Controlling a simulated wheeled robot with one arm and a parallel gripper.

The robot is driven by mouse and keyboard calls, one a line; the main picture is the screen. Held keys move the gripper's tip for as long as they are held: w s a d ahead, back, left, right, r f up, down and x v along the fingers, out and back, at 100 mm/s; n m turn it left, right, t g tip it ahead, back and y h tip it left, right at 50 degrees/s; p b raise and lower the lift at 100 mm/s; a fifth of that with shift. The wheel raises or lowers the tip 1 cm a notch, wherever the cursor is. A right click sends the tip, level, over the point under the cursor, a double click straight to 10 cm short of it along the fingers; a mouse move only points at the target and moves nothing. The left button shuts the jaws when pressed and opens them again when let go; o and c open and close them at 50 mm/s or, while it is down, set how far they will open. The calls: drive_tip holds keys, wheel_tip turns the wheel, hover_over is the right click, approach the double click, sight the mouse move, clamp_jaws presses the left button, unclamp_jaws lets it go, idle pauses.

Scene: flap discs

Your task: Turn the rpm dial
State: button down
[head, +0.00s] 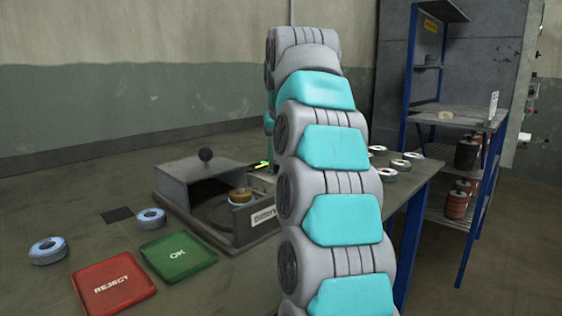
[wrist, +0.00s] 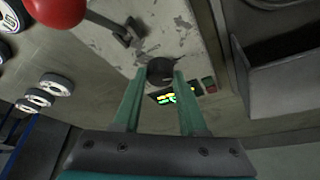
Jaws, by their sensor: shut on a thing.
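The rpm dial (wrist: 160,70) is a dark round knob on the worn grey machine panel (wrist: 165,25) in the wrist view. My gripper (wrist: 161,78) has its two green fingers on either side of the dial, shut on it. In the head view my arm hides the dial and the gripper. Only a sliver of the lit display (head: 262,165) shows left of my arm there.
Flap discs (head: 48,250) lie on the bench, with a red REJECT mat (head: 113,283) and a green OK mat (head: 178,256).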

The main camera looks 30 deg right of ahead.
drive_tip(key=m+h, duration=0.1)
drive_tip(key=m, duration=0.3)
drive_tip(key=shift+w+a+m+g+h, duration=0.1)
drive_tip(key=shift+a+m+g+h, duration=0.05)
drive_tip(key=shift+m+g+h, duration=0.2)
drive_tip(key=shift+p, duration=0.3)
drive_tip(key=shift+c, duration=2.3)
unclamp_jaws()
drive_tip(key=shift+r, duration=0.1)
